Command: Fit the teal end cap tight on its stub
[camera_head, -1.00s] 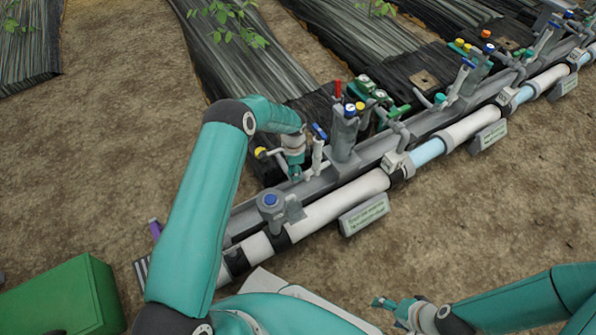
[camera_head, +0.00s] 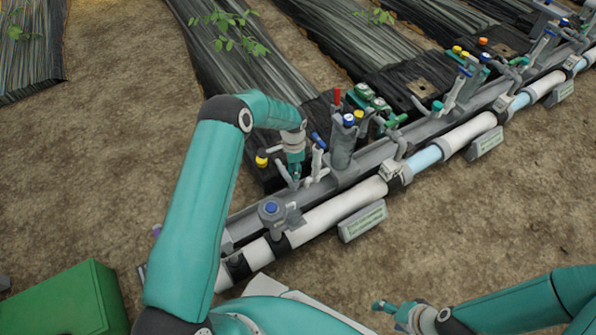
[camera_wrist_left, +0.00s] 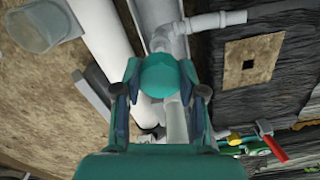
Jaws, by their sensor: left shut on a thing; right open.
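The teal end cap (camera_wrist_left: 160,76) sits between the fingers of my left gripper (camera_wrist_left: 160,92) in the left wrist view, round side toward the camera. The gripper is shut on it. In the head view my left gripper (camera_head: 295,174) points down over the rail, among the small grey pipes; the cap is too small to make out there. Grey piping (camera_wrist_left: 168,38) lies just beyond the cap. The stub's mouth is hidden, and I cannot tell whether the cap touches it. My right gripper (camera_head: 382,305) is open and empty at the lower right, away from the skid.
A grey valve body with a blue top (camera_head: 270,209) stands left of my left gripper. A red-handled valve (camera_head: 337,97) and several coloured knobs stand close on its right. The white main pipe (camera_head: 345,203) runs along the front. A green box (camera_head: 65,300) stands lower left.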

